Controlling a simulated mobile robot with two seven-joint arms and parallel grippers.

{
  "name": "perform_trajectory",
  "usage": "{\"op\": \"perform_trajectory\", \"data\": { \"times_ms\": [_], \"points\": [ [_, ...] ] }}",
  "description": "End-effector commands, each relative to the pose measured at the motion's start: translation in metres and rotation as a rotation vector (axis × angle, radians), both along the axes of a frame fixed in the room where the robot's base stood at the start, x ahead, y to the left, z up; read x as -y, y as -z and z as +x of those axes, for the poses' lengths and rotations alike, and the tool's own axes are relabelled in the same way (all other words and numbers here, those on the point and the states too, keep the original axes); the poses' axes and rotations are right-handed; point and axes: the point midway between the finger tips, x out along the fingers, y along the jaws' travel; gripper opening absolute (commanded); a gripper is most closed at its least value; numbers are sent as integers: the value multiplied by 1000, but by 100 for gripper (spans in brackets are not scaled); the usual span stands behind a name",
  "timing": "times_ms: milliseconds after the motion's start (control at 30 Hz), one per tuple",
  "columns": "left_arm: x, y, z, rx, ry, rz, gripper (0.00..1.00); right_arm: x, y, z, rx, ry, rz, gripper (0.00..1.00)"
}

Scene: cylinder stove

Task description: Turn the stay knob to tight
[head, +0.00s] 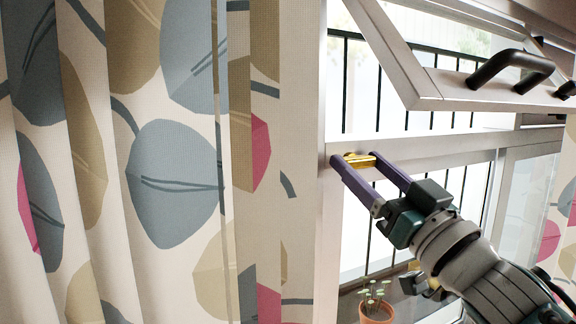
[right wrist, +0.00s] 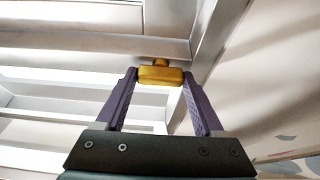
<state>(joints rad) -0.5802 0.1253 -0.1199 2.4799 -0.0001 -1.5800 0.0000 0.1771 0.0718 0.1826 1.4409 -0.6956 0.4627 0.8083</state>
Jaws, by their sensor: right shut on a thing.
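The stay knob is a small yellow piece (head: 359,159) on the window frame below the tilted-open sash. It also shows in the right wrist view (right wrist: 160,75), at the corner of the white frame. My right gripper (head: 353,160) has its purple fingers on either side of the knob, and is shut on it. In the right wrist view the two fingertips (right wrist: 160,78) touch the knob's left and right ends. My left gripper is in neither view.
A patterned curtain (head: 110,200) fills the left of the head view. The open window sash (head: 440,100) with a black handle (head: 510,68) hangs above my right arm.

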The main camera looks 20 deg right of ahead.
Motion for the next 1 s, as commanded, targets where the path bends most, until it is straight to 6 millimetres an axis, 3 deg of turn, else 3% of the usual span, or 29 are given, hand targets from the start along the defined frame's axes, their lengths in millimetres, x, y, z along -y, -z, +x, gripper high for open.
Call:
{"op": "perform_trajectory", "data": {
  "times_ms": [33, 233, 633, 1000],
  "points": [
    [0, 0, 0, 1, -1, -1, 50, 0, 0, 0, 0, 0, 0, 36],
    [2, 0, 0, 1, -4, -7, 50, 0, 0, 0, 0, 0, 0, 14],
    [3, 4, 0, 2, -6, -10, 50, 1, 1, 0, 12, -2, -84, 14],
    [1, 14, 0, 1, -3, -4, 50, 2, 1, 0, 55, -2, -386, 14]
  ]
}}
